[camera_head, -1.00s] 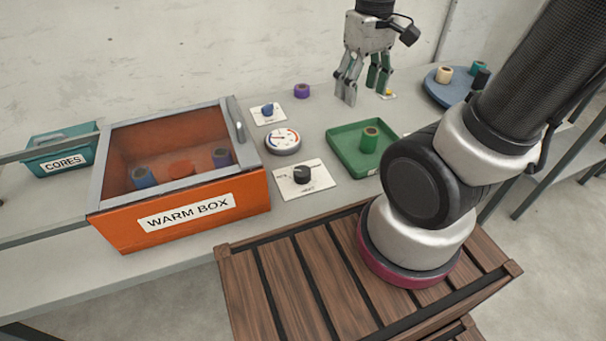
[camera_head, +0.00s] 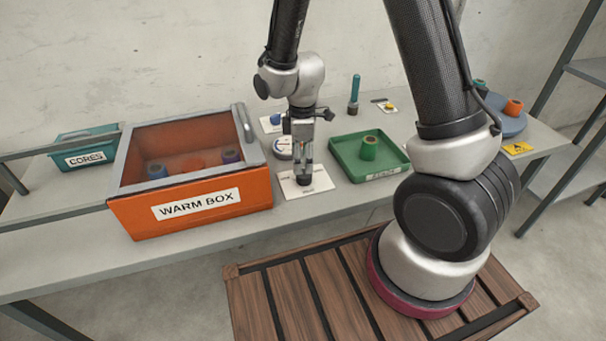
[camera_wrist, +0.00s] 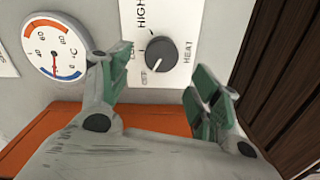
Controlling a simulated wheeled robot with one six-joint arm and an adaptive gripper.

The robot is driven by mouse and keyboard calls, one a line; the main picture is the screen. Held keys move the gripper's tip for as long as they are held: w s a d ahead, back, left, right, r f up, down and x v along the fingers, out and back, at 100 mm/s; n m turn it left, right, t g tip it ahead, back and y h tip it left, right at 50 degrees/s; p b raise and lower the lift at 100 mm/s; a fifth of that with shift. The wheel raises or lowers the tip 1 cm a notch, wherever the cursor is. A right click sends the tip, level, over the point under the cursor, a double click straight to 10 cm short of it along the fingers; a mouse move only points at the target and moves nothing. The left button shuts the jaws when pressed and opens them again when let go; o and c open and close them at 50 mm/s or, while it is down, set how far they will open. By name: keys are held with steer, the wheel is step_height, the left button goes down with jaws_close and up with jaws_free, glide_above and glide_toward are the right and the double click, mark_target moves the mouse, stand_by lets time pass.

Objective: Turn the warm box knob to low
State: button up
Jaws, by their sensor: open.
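The warm box knob is a black round knob (camera_wrist: 158,54) on a white plate with the word HEAT in the wrist view. In the head view the knob (camera_head: 304,180) shows under my gripper (camera_head: 304,165). In the wrist view my gripper (camera_wrist: 165,80) is open, its two green-padded fingers on either side of the knob with gaps. The orange warm box (camera_head: 190,205) stands to the left in the head view.
A round °C gauge (camera_wrist: 57,47) is close to my left finger in the wrist view. In the head view, a green tray (camera_head: 345,165) with a green core lies to the right. A blue knob (camera_head: 275,119) and a teal peg (camera_head: 353,95) are behind.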

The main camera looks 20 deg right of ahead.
mark_target(303, 173)
step_height(303, 173, down, 6)
steer(key=shift+r, duration=0.1)
steer(key=c, duration=1)
